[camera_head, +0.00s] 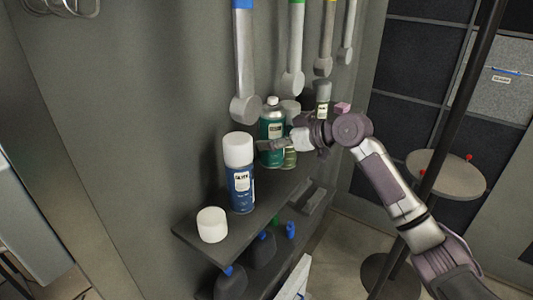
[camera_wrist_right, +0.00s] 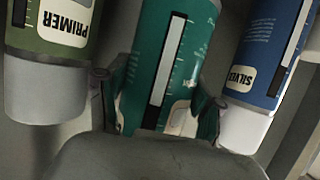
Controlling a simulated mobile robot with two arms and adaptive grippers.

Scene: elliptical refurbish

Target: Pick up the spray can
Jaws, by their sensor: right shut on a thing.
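My right gripper (camera_head: 272,146) reaches in from the right and is shut on the teal bottle, one finger on each side in the right wrist view (camera_wrist_right: 155,105). A blue spray can (camera_head: 240,187) with a white cap, labelled silver, stands upright to the left, apart from the gripper; it also shows in the right wrist view (camera_wrist_right: 265,60). An olive can labelled primer (camera_wrist_right: 55,35) is on the bottle's other side. My left gripper is out of view.
A white round cap or cup (camera_head: 212,225) stands at the shelf's (camera_head: 262,208) near left end. Dark bottles with blue caps (camera_head: 261,249) sit on a lower shelf. A round stand (camera_head: 445,178) with a dark pole is at right.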

